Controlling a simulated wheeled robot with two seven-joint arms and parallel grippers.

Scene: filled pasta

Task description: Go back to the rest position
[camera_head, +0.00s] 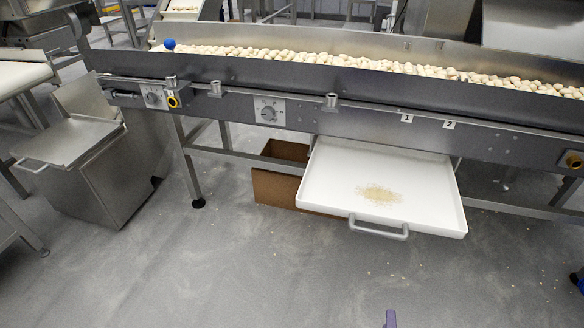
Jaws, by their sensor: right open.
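Only a small purple tip of my right gripper (390,319) shows, at the bottom edge, right of centre. It is open, and the rest of it is out of the picture. It appears over the grey floor, apart from the white tray (335,165) in the picture. I see nothing held at the tip. My left gripper is not in view.
A steel conveyor (350,112) full of pale filled pasta (340,60) crosses the scene. The white tray sticks out below it, with crumbs (378,194) and a front handle (378,229). A brown box (275,187) stands behind it. A steel bin (110,185) stands left.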

